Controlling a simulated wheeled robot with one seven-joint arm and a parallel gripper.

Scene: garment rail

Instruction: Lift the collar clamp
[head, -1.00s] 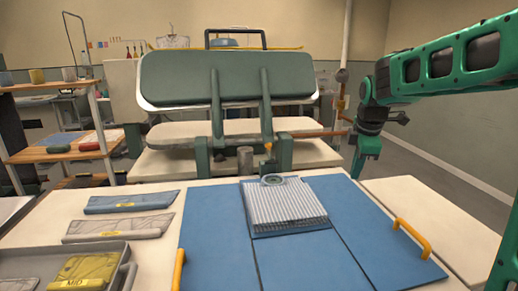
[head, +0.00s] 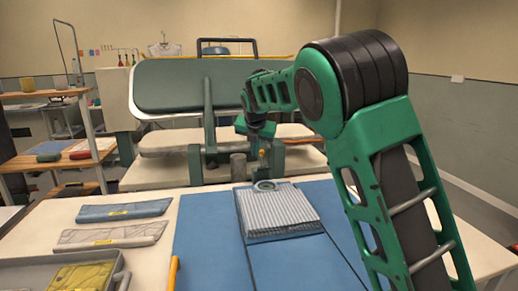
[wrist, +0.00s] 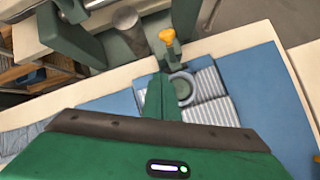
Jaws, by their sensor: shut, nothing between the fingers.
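What looks like the collar clamp is a green post with an orange knob (wrist: 167,37) at the back edge of the table. In the head view its orange part (head: 262,153) shows just behind the shirt. A folded striped shirt (head: 276,208) lies on a blue folding board (head: 205,235), with a grey ring (wrist: 183,87) at its collar. My gripper (wrist: 161,92) is shut and empty, just left of the ring in the wrist view and below the knob. Whether it touches either cannot be told. In the head view my arm partly hides the area around the clamp.
A large green-padded press (head: 175,85) stands behind the table. A yellow handle (head: 174,272) stands on the board's left edge.

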